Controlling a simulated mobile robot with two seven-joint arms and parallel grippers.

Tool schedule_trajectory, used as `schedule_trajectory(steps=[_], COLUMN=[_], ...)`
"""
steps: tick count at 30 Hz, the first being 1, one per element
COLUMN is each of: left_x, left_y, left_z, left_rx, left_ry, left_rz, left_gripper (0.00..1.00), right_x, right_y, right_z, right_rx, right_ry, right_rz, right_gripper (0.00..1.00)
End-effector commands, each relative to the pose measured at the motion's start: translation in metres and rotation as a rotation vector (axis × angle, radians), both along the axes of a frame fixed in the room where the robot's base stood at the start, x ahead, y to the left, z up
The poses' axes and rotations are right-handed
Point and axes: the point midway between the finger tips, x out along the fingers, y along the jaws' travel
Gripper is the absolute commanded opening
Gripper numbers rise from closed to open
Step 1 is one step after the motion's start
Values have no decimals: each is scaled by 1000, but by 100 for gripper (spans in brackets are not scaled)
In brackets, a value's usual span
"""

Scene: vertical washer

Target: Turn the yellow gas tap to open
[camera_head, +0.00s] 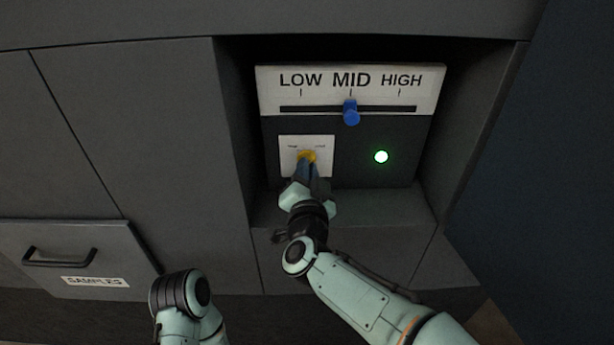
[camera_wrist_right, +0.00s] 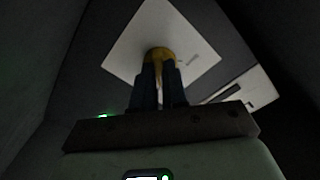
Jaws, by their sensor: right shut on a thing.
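The yellow gas tap (camera_head: 307,156) sits on a small white plate (camera_head: 322,143) at the lower left of the recessed panel. My right gripper (camera_head: 306,165) is shut on the tap from the front and hides most of it. In the right wrist view the two dark fingers of the right gripper (camera_wrist_right: 158,72) close on the yellow tap (camera_wrist_right: 160,53), with the white plate (camera_wrist_right: 128,50) behind. The small lettering on the plate is too small to read. My left arm shows at the bottom left, but its gripper is not in view.
Above the tap a blue slider knob (camera_head: 351,113) stands at MID on the LOW-MID-HIGH scale (camera_head: 350,80). A green light (camera_head: 381,157) glows right of the plate. The recess walls enclose the panel on both sides. A drawer labelled SAMPLES (camera_head: 80,255) is at the lower left.

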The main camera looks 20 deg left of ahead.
Motion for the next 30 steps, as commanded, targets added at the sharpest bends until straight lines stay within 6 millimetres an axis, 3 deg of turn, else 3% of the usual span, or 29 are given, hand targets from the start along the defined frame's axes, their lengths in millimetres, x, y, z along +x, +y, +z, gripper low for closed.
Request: schedule_trajectory(steps=[9,25,26,27,28,30], left_x=[3,3,3,3,3,3], left_y=[0,0,0,0,0,0], left_z=[-6,-7,-7,-7,-7,-7], left_rx=[2,2,2,2,2,2], left_ry=[-12,-14,-14,-13,-13,-13], left_rz=[3,2,3,3,3,3], left_gripper=[52,52,52,52,52,52], right_x=[0,0,0,0,0,0], right_y=[-1,0,0,0,0,0], right_z=[1,1,1,1,1,1], right_rx=[111,132,132,132,131,131], right_ry=[30,36,36,36,35,36], right_rz=[-2,0,-1,0,0,-1], right_gripper=[0,0,19,32,38,38])
